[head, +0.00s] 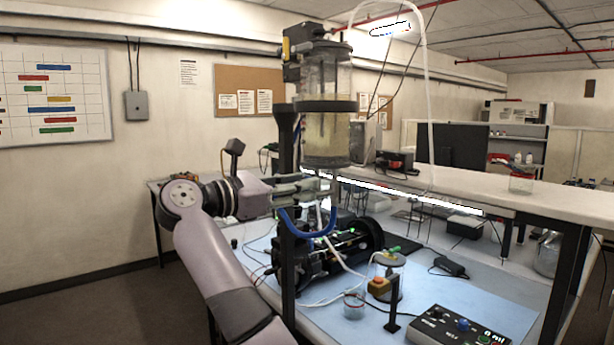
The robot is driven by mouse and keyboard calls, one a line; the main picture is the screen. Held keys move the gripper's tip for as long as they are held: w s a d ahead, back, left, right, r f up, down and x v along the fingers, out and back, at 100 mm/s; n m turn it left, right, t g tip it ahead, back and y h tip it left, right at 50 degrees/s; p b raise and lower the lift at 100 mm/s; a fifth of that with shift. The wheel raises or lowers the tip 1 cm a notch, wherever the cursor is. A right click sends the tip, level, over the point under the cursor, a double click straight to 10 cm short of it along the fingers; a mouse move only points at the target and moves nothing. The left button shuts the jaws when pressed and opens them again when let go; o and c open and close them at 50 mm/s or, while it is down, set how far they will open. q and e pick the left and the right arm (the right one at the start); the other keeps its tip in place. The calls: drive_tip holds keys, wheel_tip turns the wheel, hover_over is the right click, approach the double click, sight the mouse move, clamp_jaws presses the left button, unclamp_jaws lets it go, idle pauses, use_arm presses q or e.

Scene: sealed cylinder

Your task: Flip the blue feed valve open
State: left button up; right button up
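A clear cylinder vessel (328,135) with pale liquid stands upright in a dark frame, with a dark band around it. A blue curved piece (311,234) hangs just under the gripper. I cannot tell whether it is the feed valve's handle or a tube. No other clear valve lever shows. My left gripper is not in view.
A raised white shelf (455,188) runs behind. Tubes and cables hang around.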

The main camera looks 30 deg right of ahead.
drive_tip(key=shift+d, duration=1.3)
drive_tip(key=shift+w, duration=0.1)
drive_tip(key=shift+c, duration=0.4)
clamp_jaws()
